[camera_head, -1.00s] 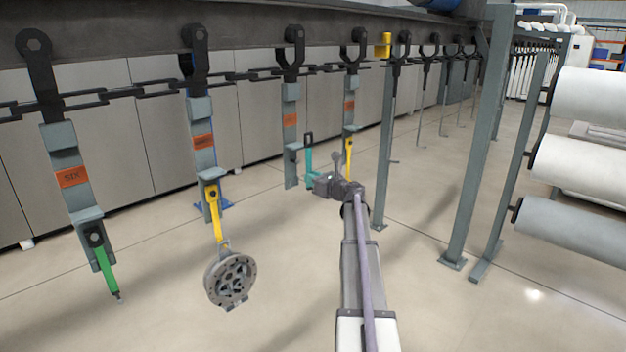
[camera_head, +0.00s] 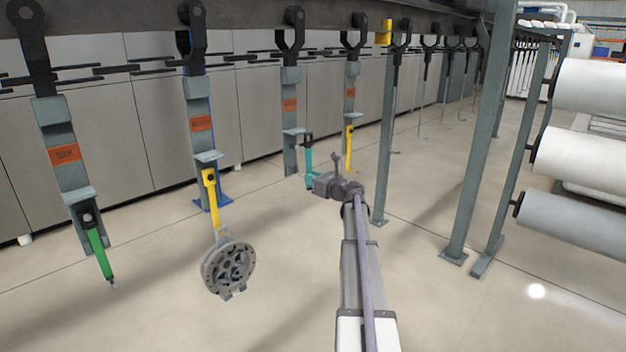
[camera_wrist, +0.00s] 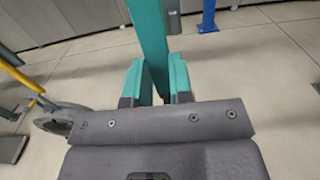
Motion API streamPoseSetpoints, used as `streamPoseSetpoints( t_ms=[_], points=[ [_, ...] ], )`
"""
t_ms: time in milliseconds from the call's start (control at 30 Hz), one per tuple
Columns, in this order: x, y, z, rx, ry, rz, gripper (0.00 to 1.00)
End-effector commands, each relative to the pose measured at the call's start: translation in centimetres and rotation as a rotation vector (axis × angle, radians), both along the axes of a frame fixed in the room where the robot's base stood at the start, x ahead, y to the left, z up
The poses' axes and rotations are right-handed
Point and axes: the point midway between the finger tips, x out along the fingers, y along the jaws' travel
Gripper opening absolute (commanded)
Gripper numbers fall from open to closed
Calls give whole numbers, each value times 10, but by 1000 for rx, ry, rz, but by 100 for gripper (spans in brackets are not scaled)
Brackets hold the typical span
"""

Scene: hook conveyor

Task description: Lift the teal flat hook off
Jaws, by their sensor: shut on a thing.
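The teal flat hook (camera_head: 309,163) stands roughly upright, with a black loop at its top, in the head view. My gripper (camera_head: 314,183) is at its lower end. In the wrist view the teal hook (camera_wrist: 150,38) rises between the teal-padded fingers of my gripper (camera_wrist: 156,88), which are shut on it. The loop is close to the right of the lower ledge of a grey hanger (camera_head: 290,130) with an orange tag. I cannot tell whether the loop touches that ledge. The gripped end of the hook is hidden.
A yellow hook (camera_head: 349,150) hangs close by on the right. A yellow hook (camera_head: 211,197) with a metal wheel (camera_head: 228,268) and a green hook (camera_head: 98,252) hang left. A grey post (camera_head: 387,150) stands right. The floor below is clear.

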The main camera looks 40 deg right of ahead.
Motion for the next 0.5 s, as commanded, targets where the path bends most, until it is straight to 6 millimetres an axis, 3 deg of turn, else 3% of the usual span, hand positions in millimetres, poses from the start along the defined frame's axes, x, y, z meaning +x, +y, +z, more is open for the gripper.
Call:
streamPoseSetpoints(
  t_ms=[500],
  points=[
    [0,0,-30,0,0,0,0]
  ],
)
